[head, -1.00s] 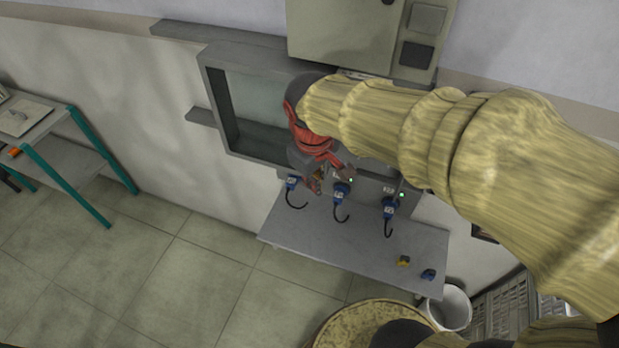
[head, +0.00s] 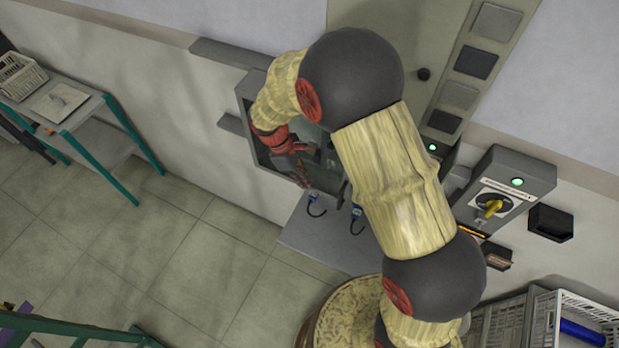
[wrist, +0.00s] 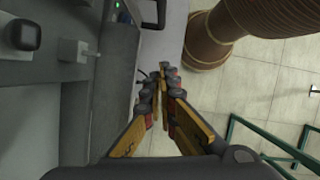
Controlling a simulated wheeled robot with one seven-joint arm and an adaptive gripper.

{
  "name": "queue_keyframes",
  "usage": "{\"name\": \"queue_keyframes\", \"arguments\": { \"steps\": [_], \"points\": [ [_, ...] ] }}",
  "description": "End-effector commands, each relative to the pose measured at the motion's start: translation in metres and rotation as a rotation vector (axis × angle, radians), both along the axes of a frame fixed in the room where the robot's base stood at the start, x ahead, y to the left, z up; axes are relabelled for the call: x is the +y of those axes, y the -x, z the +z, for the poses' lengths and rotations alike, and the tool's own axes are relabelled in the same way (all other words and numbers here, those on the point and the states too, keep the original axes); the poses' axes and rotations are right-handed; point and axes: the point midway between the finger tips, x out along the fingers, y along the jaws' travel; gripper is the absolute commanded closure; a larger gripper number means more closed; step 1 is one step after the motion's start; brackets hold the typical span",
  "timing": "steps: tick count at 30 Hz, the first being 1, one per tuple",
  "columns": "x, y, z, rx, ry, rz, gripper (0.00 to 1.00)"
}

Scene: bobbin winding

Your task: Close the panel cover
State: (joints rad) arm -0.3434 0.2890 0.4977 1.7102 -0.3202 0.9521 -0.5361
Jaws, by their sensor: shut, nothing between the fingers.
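The panel (head: 250,128) is a grey, deep-rimmed frame with a dark glassy pane, on the wall left of centre in the head view. My arm hides its upper and right parts, so I cannot tell how far its cover stands open. My gripper (head: 303,178) is in front of the frame's lower part, pointing down; contact is unclear. In the wrist view my gripper (wrist: 159,92) has its fingertips together and holds nothing. A grey panel surface (wrist: 112,95) lies close to the left of the fingers there.
Blue plugs (head: 314,200) with dark cables hang below the frame, above a grey shelf (head: 310,245). A box with a yellow rotary switch (head: 490,207) is on the wall at right. A teal-legged table (head: 70,110) stands left. The floor between is clear.

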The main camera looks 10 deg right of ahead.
Motion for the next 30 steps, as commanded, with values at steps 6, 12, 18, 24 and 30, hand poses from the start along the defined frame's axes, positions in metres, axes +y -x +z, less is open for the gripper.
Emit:
{"name": "queue_keyframes", "arguments": {
  "steps": [6,12,18,24,30],
  "points": [
    [-0.015,0.009,-0.039,0.004,0.001,-0.001,1.0],
    [-0.032,0.016,-0.063,-0.001,-0.001,-0.004,1.0],
    [-0.053,0.027,-0.063,-0.001,-0.001,-0.003,1.0],
    [-0.059,0.03,-0.064,-0.002,-0.001,-0.002,1.0],
    [-0.059,0.03,-0.065,-0.002,-0.001,-0.002,1.0]
  ]
}}
